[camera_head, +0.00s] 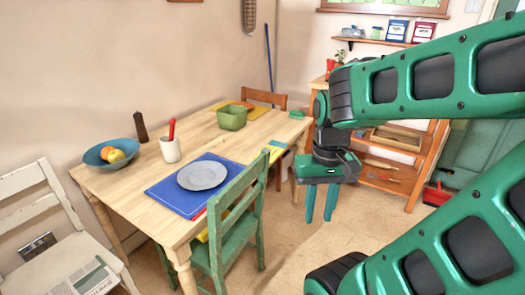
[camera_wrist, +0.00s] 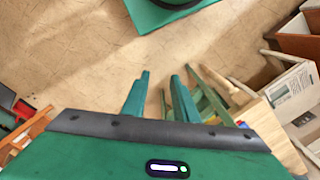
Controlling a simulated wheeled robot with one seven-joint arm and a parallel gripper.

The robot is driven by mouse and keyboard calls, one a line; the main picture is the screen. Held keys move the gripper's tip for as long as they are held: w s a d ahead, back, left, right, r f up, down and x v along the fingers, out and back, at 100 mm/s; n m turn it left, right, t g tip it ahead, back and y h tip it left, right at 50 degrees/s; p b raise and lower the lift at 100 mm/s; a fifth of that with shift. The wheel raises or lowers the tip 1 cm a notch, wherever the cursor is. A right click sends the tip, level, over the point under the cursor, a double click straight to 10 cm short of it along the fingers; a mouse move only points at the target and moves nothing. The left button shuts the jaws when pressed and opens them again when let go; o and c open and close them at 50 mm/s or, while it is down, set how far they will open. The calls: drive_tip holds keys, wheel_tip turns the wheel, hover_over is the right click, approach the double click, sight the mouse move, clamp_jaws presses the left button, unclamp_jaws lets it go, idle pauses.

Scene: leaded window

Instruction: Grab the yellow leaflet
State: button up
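A small flat yellow piece (camera_head: 275,154), which may be the yellow leaflet, lies at the table's right edge behind the green chair's back, beside a teal strip. It is too small to read and partly hidden by the chair. Another yellow patch (camera_head: 203,236) shows low by the green chair's seat, mostly covered; I cannot tell what it is. My gripper (camera_head: 321,205) hangs fingers down over the floor, right of the table and apart from both yellow things.
The wooden table (camera_head: 140,190) holds a blue placemat (camera_head: 165,199) with a grey plate (camera_head: 203,176), a cup, a fruit bowl and a green container (camera_head: 232,118). The green chair (camera_head: 240,225) stands at its near right side. A wooden shelf unit (camera_head: 385,168) is behind my gripper.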

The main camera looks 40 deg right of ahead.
drive_tip(key=shift+w+d, duration=0.15)
drive_tip(key=shift+d, duration=0.1)
